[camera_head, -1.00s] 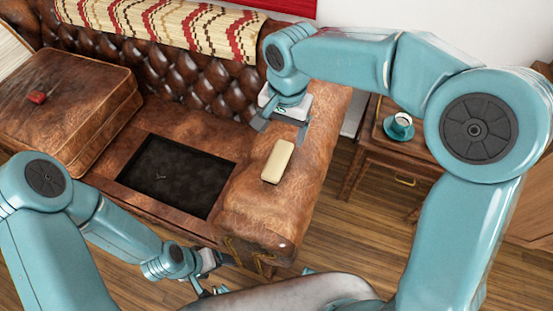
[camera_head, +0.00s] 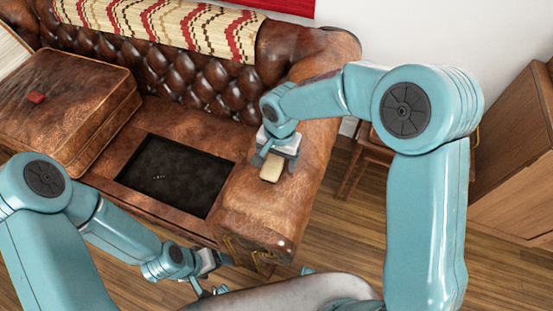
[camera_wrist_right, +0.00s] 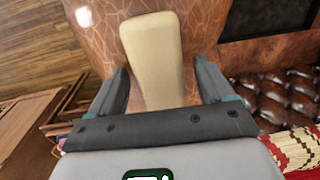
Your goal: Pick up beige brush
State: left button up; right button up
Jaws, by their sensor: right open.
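The beige brush (camera_head: 271,173) lies on the brown leather sofa arm (camera_head: 262,215), partly hidden under my right gripper in the head view. In the right wrist view the brush (camera_wrist_right: 153,58) shows as a pale block between the two fingers. My right gripper (camera_head: 272,158) is open above the brush, with one finger on each side of it; in the right wrist view (camera_wrist_right: 160,85) a gap shows at each side. My left gripper (camera_head: 207,285) is low at the front, below the sofa seat, and its jaws are too small to tell.
A dark recess (camera_head: 175,175) opens in the sofa seat left of the arm. A cushion (camera_head: 65,105) with a small red object (camera_head: 36,98) lies at the left. A small wooden table (camera_head: 368,160) stands right of the sofa, partly behind my right arm.

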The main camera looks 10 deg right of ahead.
aim_at(277, 157)
jog(key=shift+c, duration=0.3)
jog(key=c, duration=1.1)
notch_tip(277, 157, up, 20)
jog(key=shift+r+p, duration=0.1)
jog(key=shift+p, duration=0.4)
jog(key=shift+c, duration=0.2)
